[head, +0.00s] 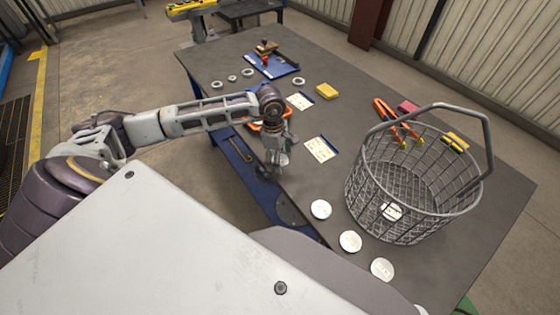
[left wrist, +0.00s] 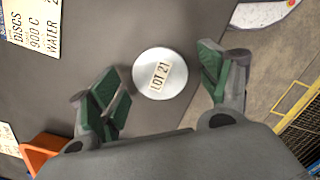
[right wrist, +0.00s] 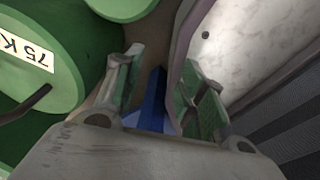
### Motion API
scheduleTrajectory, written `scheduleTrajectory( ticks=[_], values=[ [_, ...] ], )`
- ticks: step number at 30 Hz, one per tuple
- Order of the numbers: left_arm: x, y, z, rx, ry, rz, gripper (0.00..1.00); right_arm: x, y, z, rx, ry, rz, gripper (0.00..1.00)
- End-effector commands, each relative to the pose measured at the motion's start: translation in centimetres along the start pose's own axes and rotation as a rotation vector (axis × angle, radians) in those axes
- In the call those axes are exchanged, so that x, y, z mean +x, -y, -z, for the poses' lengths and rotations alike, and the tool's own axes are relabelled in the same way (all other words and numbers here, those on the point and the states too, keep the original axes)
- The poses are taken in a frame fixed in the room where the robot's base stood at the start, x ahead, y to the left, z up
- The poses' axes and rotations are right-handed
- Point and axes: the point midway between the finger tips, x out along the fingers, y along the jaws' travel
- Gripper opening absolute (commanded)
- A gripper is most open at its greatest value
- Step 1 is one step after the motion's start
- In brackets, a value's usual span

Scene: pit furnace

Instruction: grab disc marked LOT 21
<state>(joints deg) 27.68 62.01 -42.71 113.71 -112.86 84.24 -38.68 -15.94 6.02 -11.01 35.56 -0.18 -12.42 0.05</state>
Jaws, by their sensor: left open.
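The disc marked LOT 21 (left wrist: 160,74) is round and silvery and lies flat on the dark table, close to its edge. In the left wrist view it sits between the spread green-padded fingers of my left gripper (left wrist: 162,88), nearer the left finger, and neither finger is clearly touching it. In the head view my left gripper (head: 278,160) points down at the table's near edge and largely hides that spot. My right gripper (right wrist: 162,85) is away from the table, its fingers apart with no disc between them.
A wire basket (head: 356,190) with a tall handle stands right of several pale discs (head: 321,209). Placards (head: 321,149), orange-handled tongs (head: 388,112), a yellow block (head: 327,91) and rings (head: 247,72) lie farther back. Green cylinders (right wrist: 40,60) are beside my right gripper.

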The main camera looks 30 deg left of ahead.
Motion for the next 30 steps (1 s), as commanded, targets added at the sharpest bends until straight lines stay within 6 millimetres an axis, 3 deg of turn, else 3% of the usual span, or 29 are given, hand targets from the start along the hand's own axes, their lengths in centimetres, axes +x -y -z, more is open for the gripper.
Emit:
scheduleTrajectory(
  ticks=[5,12,19,30],
  values=[
    [0.0,0.0,0.0,0.0,0.0,0.0,0.76,-0.1,-0.5,-0.9,-0.003,0.009,-0.005,0.4],
    [0.0,0.0,0.0,0.0,0.0,0.0,0.45,-0.1,-1.1,-2.2,-0.007,0.024,-0.011,0.4],
    [0.0,0.0,0.0,0.0,0.0,0.0,0.16,-0.1,-1.3,-2.1,-0.007,0.022,-0.013,0.4],
    [-0.5,-0.1,-0.1,0.0,0.001,-0.002,0.16,0.1,-0.2,0.0,0.0,0.0,-0.002,0.4]
  ],
)
